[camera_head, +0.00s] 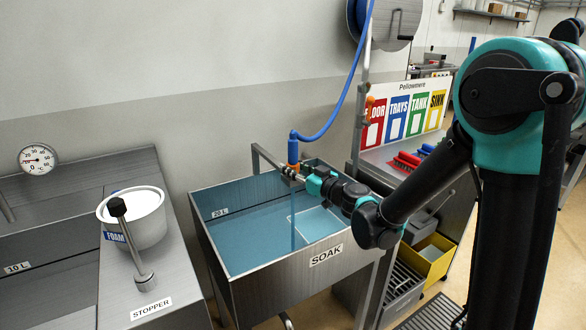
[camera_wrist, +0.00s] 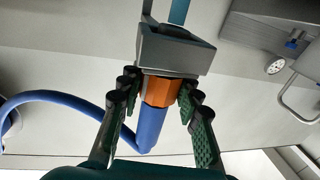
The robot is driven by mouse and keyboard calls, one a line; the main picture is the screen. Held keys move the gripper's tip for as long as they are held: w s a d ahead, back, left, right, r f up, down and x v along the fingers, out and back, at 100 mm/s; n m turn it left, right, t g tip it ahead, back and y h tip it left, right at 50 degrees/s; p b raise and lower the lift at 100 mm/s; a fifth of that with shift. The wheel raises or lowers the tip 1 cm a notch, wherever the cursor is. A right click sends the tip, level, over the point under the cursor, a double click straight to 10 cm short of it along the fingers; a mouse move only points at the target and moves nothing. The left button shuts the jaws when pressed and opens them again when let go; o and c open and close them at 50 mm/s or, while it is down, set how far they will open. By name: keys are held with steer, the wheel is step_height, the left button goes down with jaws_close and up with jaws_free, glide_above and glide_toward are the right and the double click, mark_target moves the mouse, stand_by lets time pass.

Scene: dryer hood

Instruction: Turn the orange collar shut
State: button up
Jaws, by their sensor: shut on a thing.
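The orange collar (camera_head: 293,152) sits at the lower end of the blue hose (camera_head: 328,128), over the back of the soak tank. In the wrist view the collar (camera_wrist: 161,91) lies between my two fingers, with a grey metal bracket (camera_wrist: 172,54) beside it and the blue hose end (camera_wrist: 150,130) on its other side. My gripper (camera_wrist: 158,88) is shut on the collar; in the head view my gripper (camera_head: 297,172) reaches it from the right and partly hides it. A blue stream (camera_head: 293,225) runs down below the collar into the tank. The collar's turn angle cannot be told.
The soak tank (camera_head: 272,283) holds blue water and a pale submerged tray (camera_head: 316,225). A steel counter (camera_head: 168,290) with a white foam tub (camera_head: 136,222) and a stopper lever (camera_head: 132,240) stands left. A colored sign board (camera_head: 404,112) and a hose reel (camera_head: 394,20) are right.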

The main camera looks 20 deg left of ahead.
steer(key=m+t+h, duration=0.1)
steer(key=t, duration=0.1)
steer(key=m+t+h, duration=0.2)
steer(key=shift+s+a+m+h, duration=0.15)
steer(key=shift+a+m+h, duration=0.05)
steer(key=shift+m+h, duration=0.1)
steer(key=shift+m+t+h, duration=0.8)
steer(key=shift+t+h, duration=0.1)
steer(key=shift+h, duration=0.1)
steer(key=shift+w+d+m+t+h, duration=0.2)
steer(key=shift+m+t+h, duration=0.1)
steer(key=shift+h, duration=0.1)
steer(key=o, duration=1.2)
steer(key=v, duration=1.2)
